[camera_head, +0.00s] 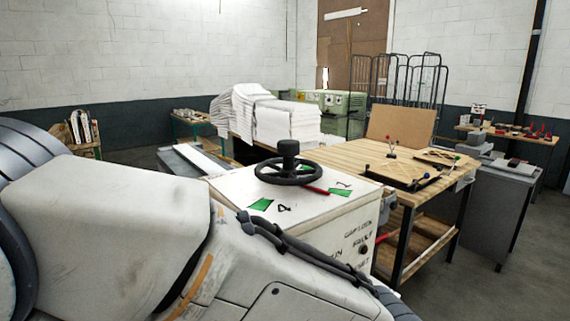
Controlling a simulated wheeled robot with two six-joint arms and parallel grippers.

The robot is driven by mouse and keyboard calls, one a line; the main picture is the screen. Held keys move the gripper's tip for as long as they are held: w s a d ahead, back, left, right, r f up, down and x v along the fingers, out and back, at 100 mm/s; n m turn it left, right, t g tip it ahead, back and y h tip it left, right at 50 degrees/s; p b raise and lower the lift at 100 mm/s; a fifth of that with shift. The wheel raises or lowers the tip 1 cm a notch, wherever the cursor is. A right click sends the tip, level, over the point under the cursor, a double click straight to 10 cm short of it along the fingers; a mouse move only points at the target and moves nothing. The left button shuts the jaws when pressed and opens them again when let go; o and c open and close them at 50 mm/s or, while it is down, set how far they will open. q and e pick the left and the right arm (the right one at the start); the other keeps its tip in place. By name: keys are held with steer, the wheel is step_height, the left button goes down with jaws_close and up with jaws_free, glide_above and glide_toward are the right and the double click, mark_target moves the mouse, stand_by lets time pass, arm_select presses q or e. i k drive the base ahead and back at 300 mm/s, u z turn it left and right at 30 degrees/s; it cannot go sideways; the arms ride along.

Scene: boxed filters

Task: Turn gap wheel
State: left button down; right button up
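The black gap wheel (270,177) lies flat on top of a white control box (315,211). A black cylindrical knob (289,148) stands up at the wheel. A red bar (315,190) shows at the wheel's right front edge. Green patches lie on the box top, one at the left (261,204) and one at the right (339,192), with dark marks beside them. The box front has lettering, partly hidden by my large white arm link in the left and middle foreground. Neither of my grippers is visible, so their distance from the wheel does not show.
A wooden workbench (349,155) with dark trays stands just right of and behind the box. A white stack (287,124) and green machine (335,101) stand farther back. A grey cabinet (497,205) is at the right. Floor shows clear at the lower right.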

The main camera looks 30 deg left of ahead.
mark_target(289, 148)
steer(key=k, duration=1)
steer(key=u, duration=1.2)
steer(key=i, duration=0.85)
steer(key=z, duration=0.6)
